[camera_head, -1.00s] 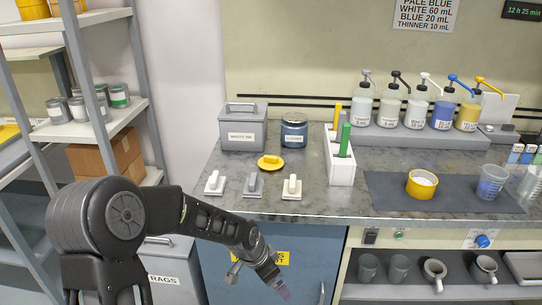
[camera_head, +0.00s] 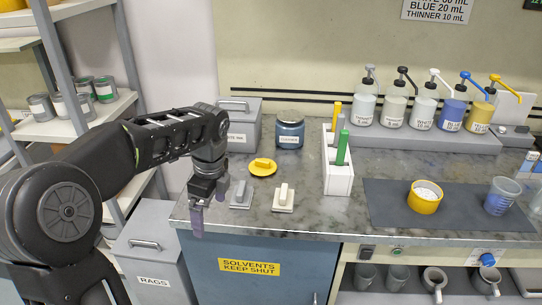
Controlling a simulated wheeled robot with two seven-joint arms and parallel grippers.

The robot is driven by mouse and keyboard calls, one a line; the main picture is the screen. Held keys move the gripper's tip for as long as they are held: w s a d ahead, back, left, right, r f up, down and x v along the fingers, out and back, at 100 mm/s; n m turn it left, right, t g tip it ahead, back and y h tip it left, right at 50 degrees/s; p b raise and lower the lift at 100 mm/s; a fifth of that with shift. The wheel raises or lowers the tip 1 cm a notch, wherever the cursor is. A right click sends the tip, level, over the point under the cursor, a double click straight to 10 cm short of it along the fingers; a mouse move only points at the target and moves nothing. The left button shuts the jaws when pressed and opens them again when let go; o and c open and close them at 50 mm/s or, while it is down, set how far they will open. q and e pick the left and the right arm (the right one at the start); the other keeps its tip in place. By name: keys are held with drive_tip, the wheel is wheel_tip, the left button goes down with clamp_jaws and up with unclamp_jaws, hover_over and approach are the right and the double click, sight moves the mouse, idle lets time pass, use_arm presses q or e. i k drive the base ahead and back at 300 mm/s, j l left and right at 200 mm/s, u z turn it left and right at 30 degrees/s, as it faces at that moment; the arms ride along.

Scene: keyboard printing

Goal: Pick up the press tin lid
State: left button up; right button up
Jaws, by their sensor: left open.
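The press tin lid, a round yellow disc with a raised yellow grip (camera_head: 263,166), lies flat on the grey counter in front of the blue-grey can. A yellow tin (camera_head: 425,197) with pale contents stands uncovered on the dark mat to the right. My left gripper (camera_head: 209,194) points down at the counter's front left edge. It is open and empty, to the left and in front of the lid, apart from it. It hides the leftmost of the small handled blocks. My right gripper is out of view.
A grey handled block (camera_head: 241,194) and a cream one (camera_head: 284,198) lie between the lid and the front edge. A grey waste tin (camera_head: 241,128) and a blue-grey can (camera_head: 290,132) stand behind. A white marker rack (camera_head: 339,178) stands to the right.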

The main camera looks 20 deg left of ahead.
sight(263, 167)
drive_tip(key=i, duration=1.1)
